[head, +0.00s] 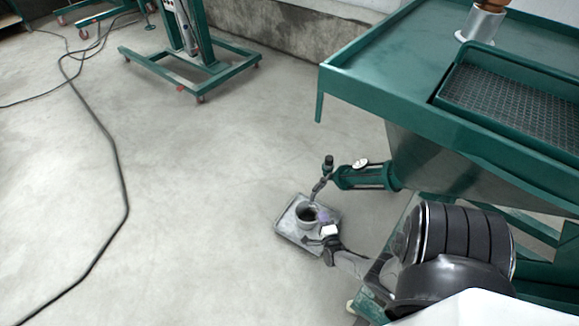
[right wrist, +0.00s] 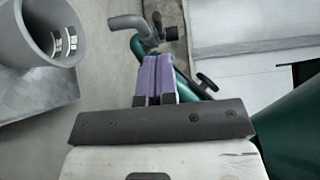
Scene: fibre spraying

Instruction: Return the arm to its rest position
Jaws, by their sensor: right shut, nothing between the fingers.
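My right arm comes in from the lower right in the head view. Its gripper (head: 324,217) is low, beside a grey cup (head: 303,213) that stands on a grey square plate (head: 289,236). In the right wrist view, the purple fingers of this gripper (right wrist: 156,62) are together and empty. The cup (right wrist: 22,42) is at the upper left there, apart from the fingers, with the plate (right wrist: 65,84) under it. A grey bent spout (right wrist: 127,22) with a dark valve knob shows just beyond the fingertips. My left gripper is not in view.
A green machine table (head: 400,55) with a mesh tray (head: 520,95) fills the right side. A green pipe (head: 365,178) with a gauge juts from below it. A wheeled green stand (head: 190,70) is at the back. A black cable (head: 115,165) crosses otherwise clear floor.

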